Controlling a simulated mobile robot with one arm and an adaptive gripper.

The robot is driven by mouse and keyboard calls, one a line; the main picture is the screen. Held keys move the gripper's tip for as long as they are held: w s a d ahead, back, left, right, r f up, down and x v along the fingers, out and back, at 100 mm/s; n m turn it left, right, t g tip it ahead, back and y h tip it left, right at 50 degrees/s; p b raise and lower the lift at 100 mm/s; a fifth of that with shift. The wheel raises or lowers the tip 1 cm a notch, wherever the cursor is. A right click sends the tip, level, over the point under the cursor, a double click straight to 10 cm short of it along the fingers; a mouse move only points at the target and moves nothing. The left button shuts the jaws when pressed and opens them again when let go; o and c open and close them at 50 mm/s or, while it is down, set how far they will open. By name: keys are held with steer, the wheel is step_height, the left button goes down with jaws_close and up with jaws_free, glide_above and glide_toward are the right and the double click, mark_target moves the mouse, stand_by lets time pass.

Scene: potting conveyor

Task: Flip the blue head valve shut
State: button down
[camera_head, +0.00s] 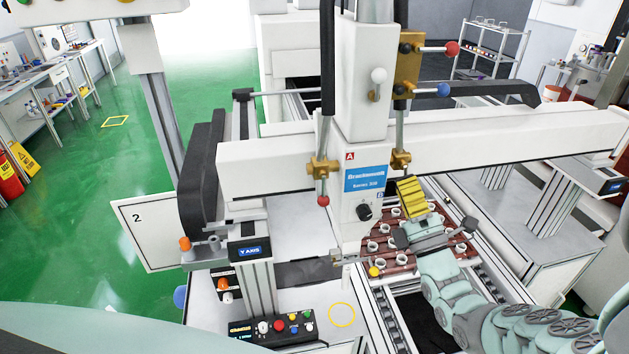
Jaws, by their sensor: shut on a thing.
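My gripper (411,198), with ribbed yellow fingers, is shut at the right side of the white head of the machine, just below a brass valve (401,160). The fingers hide what hangs under this valve; it appears to be the valve's handle, and its colour does not show. The matching brass valve (322,167) on the left side has a handle hanging straight down to a red ball (323,201). Higher up, a brass block (407,68) carries a lever with a blue ball (444,90), well above my gripper and apart from it.
A lever with a red ball (452,48) sticks out above the blue one. The white crossbeam (500,143) runs behind my gripper. A brown tray (400,262) with several white pots lies below. A button panel (280,329) stands at the front.

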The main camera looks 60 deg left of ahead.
steer(key=shift+s+a+r+m+t+h, duration=0.1)
steer(key=shift+s+m+t+h, duration=0.15)
steer(key=shift+m+t, duration=0.6)
steer(key=shift+s+a+r+m+t+h, duration=0.15)
steer(key=shift+s+m+t, duration=0.3)
steer(key=shift+m, duration=0.7)
steer(key=shift+w+f+m+t, duration=0.1)
steer(key=shift+m+t, duration=0.2)
steer(key=c, duration=0.6)
jaws_free()
steer(key=shift+f, duration=0.1)
steer(key=shift+o, duration=0.2)
steer(key=shift+w, duration=0.1)
steer(key=v, duration=1.2)
